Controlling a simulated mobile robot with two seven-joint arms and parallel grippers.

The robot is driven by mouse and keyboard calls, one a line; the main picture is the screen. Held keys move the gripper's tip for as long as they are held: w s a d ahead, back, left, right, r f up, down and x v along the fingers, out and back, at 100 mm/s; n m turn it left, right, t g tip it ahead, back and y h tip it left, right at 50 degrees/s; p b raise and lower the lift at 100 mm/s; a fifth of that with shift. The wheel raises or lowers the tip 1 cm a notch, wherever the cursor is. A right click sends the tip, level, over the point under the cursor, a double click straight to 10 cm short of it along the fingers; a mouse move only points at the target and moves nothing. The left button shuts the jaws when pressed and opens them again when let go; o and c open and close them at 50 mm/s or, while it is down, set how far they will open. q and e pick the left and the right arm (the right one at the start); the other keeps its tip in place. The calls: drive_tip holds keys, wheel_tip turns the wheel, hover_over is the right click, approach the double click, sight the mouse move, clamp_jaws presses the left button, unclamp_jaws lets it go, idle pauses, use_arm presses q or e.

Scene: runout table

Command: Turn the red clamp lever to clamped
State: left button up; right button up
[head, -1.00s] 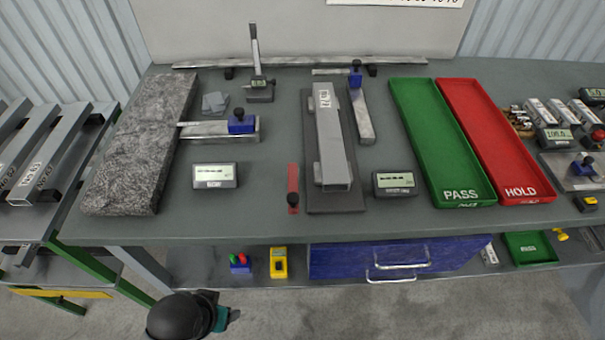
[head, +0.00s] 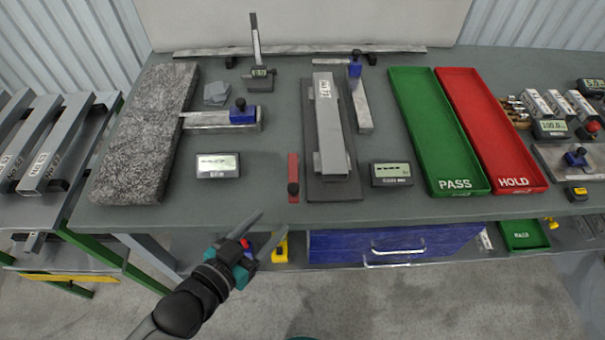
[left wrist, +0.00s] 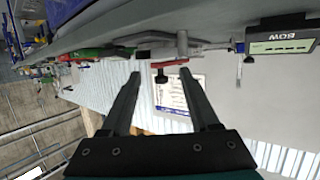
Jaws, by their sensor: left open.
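The red clamp lever (head: 293,176) lies on the table just left of the dark fixture plate, its long side running front to back. A dark knob sits at its near end. A grey steel bar (head: 329,130) with a white label rests on the fixture plate (head: 336,189). My left gripper (head: 258,238) is open and empty, in front of the table edge, to the left of and nearer than the lever. In the left wrist view the lever (left wrist: 170,64) shows beyond and between my open fingers (left wrist: 160,88). My right gripper is not in view.
Digital readouts stand left (head: 218,166) and right (head: 391,174) of the fixture. A granite block (head: 145,135) lies at left. The green PASS tray (head: 437,130) and red HOLD tray (head: 490,130) lie to the right. The table front near the lever is clear.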

sight(293, 173)
use_arm(q)
drive_tip(key=w+d+r+m+t+h, duration=0.1)
drive_tip(key=w+d+t+h, duration=0.1)
drive_tip(key=w+d, duration=0.5)
drive_tip(key=w+h, duration=0.1)
drive_tip(key=w, duration=0.2)
drive_tip(key=shift+w+d+r, duration=0.2)
drive_tip(key=shift+d+r, duration=0.05)
drive_tip(key=shift+r, duration=0.15)
idle(0.4)
drive_tip(key=shift+c, duration=0.4)
clamp_jaws()
idle(0.9)
